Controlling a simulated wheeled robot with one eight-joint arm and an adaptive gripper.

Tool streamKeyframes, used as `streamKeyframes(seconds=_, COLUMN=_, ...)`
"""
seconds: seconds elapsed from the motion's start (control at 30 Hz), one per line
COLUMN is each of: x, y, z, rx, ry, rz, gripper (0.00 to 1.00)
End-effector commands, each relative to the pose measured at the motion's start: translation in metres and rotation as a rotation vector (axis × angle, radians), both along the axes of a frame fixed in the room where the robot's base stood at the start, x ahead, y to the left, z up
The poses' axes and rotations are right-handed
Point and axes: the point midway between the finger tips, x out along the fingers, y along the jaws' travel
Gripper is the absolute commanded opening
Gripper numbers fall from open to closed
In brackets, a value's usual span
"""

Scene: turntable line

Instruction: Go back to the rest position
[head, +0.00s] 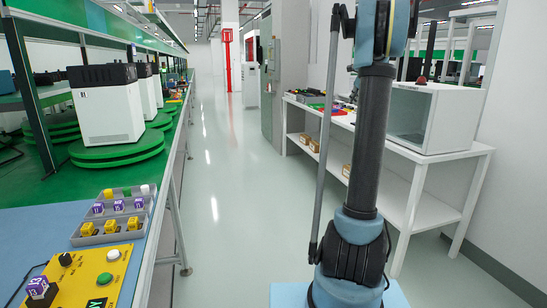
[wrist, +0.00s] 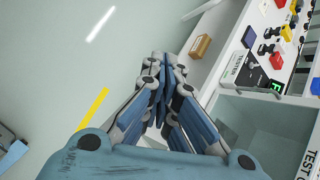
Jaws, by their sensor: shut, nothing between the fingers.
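My gripper (wrist: 165,78) shows in the wrist view with its blue and grey fingers brought together at the tips. It is shut and nothing is held. It hangs in front of the grey floor and the edge of a white bench (wrist: 210,70). In the head view my arm stands upright right of the middle, and its upper end leaves the top of the picture. My gripper is not seen in the head view.
A white bench (head: 464,155) at right carries a white open-fronted box (head: 455,118) and small parts. At left, a line holds white machines (head: 105,105) on green turntables (head: 116,152), a grey tray (head: 85,241) and a yellow panel (head: 104,284). The aisle floor (head: 222,170) is clear.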

Motion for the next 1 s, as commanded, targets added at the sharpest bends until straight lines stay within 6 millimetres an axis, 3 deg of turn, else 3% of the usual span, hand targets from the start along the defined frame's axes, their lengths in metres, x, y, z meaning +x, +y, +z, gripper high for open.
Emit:
streamKeyframes(seconds=0.2, x=-0.07, y=0.055, z=-0.009, rx=-0.166, ry=0.024, rz=0.254, gripper=0.0)
streamKeyframes(seconds=0.5, x=-0.17, y=0.115, z=-0.037, rx=-0.381, ry=0.052, rz=0.615, gripper=0.0)
streamKeyframes(seconds=0.77, x=-0.261, y=0.154, z=-0.074, rx=-0.552, ry=0.07, rz=0.937, gripper=0.0)
streamKeyframes(seconds=1.0, x=-0.344, y=0.181, z=-0.119, rx=-0.695, ry=0.08, rz=1.238, gripper=0.0)
